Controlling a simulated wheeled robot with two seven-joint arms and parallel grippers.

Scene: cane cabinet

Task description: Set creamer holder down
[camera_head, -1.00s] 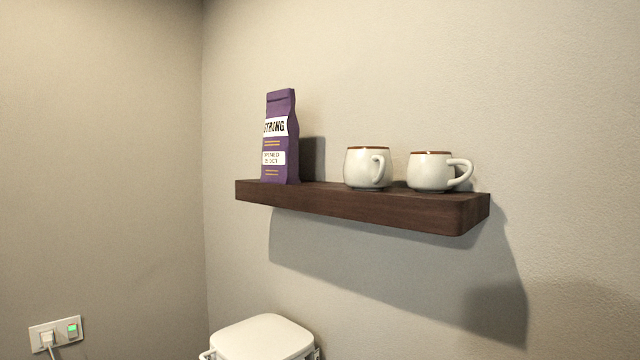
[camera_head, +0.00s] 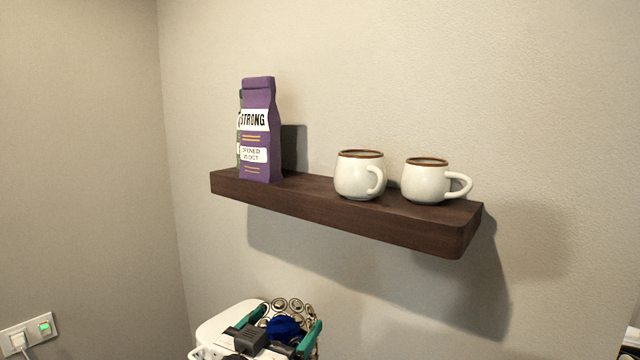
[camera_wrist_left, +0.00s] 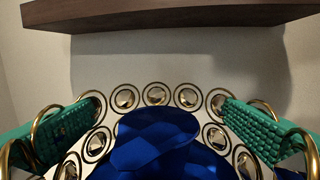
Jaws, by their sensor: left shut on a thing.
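The creamer holder (camera_head: 279,304) is a gold wire frame of rings with pale round pieces in them, at the bottom of the head view. It fills the lower part of the left wrist view (camera_wrist_left: 157,96), with a blue thing inside it. My left gripper (camera_head: 285,325), with green finger pads, is shut on the holder, one pad on each side. The holder's underside is hidden, and I cannot tell whether it touches anything below. My right gripper is not in view.
A dark wooden shelf (camera_head: 340,212) on the wall is above the holder. It bears a purple bag (camera_head: 259,130) at its left and two white mugs (camera_head: 358,176) (camera_head: 425,181) at its right.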

